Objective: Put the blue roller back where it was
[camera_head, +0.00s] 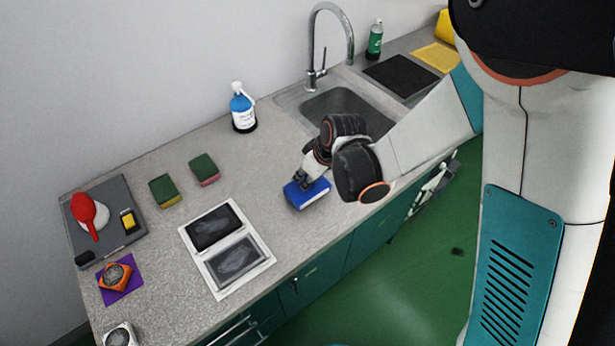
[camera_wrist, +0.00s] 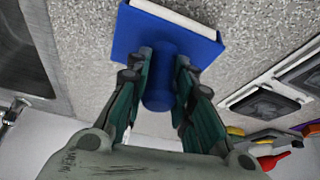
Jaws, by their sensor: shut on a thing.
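The blue roller (camera_head: 307,193), a blue block with a pale layer along one side, is at the counter's front, right of the white double frame. In the wrist view the blue roller (camera_wrist: 160,40) shows a round blue handle between my fingers. My gripper (camera_head: 306,179) is shut on that handle from above; its fingers also show in the wrist view (camera_wrist: 163,62). I cannot tell whether the roller touches the counter or hangs just above it. The white double frame (camera_head: 220,288) holds two dark panels.
Two green-topped sponges (camera_head: 165,191) (camera_head: 203,169) lie behind the frame. A grey tray (camera_head: 80,238) with red and yellow items is at left, near a purple mat (camera_head: 109,297). A blue bottle (camera_head: 242,108) and the sink (camera_head: 345,105) are behind. Counter between frame and roller is clear.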

